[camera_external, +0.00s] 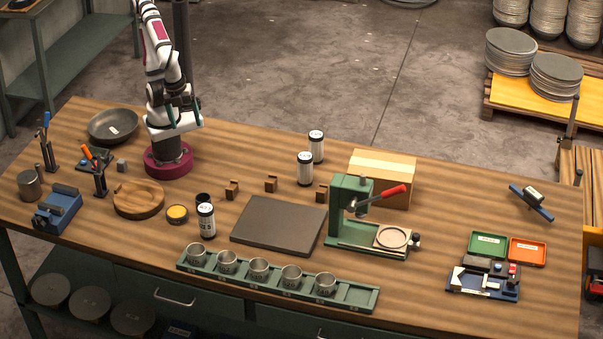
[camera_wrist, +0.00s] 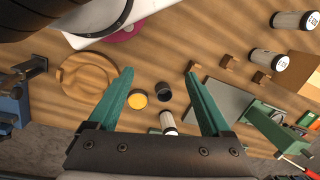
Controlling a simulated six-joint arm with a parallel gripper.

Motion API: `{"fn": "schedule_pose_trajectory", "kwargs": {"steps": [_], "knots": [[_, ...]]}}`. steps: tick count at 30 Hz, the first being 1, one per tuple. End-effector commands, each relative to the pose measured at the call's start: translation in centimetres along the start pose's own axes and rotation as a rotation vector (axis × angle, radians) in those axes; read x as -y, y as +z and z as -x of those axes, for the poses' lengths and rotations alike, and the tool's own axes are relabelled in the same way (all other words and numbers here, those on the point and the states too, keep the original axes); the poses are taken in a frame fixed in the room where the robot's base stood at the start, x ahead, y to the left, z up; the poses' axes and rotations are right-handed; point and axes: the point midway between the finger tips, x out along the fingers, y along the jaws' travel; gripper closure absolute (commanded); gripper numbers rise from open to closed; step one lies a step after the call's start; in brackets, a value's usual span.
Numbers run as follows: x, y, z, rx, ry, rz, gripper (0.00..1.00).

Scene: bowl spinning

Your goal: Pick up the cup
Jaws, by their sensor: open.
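Several metal cups (camera_external: 259,268) stand upright in a row in a long green rack (camera_external: 355,296) at the table's front edge. A small dark cup (camera_external: 203,198) stands near the white cylinder; it also shows between the fingers in the wrist view (camera_wrist: 163,90). My gripper (camera_wrist: 159,73) has its two green fingers wide apart with nothing between them. The rack's cups are not clearly seen in the wrist view.
A white cylinder (camera_external: 206,222) and a yellow-topped tin (camera_external: 177,214) stand beside the dark cup. A dark flat plate (camera_external: 279,226) lies behind the rack, left of a green press (camera_external: 345,212). A wooden dish (camera_external: 139,199) and a blue vise (camera_external: 58,209) are at left.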

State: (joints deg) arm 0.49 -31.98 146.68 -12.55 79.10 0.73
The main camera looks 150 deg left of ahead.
Motion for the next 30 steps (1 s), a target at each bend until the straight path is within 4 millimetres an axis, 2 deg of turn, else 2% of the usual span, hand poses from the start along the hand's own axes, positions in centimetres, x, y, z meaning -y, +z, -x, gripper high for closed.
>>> {"fn": "schedule_pose_trajectory", "kwargs": {"steps": [6, 8, 11, 14, 15, 18, 21, 24, 26, 30], "knots": [[0.0, -0.1, 0.1, 0.000, 0.002, 0.006, 0.18], [0.3, -1.1, 0.6, -0.002, 0.019, 0.068, 0.18], [1.8, -6.4, 2.4, -0.005, 0.106, 0.378, 0.18], [4.5, -15.0, 3.1, 0.026, 0.244, 0.859, 0.18], [5.6, -18.4, 2.8, 0.052, 0.301, 1.051, 0.18], [8.2, -25.7, 0.7, 0.142, 0.428, 1.476, 0.18], [9.9, -30.6, -1.7, 0.237, 0.517, 1.777, 0.18], [10.8, -33.0, -3.3, 0.301, 0.565, 1.941, 0.18], [10.8, -33.7, -4.0, 0.319, 0.576, 1.981, 0.18], [9.2, -34.6, -6.8, 0.328, 0.577, 1.992, 0.18]]}}
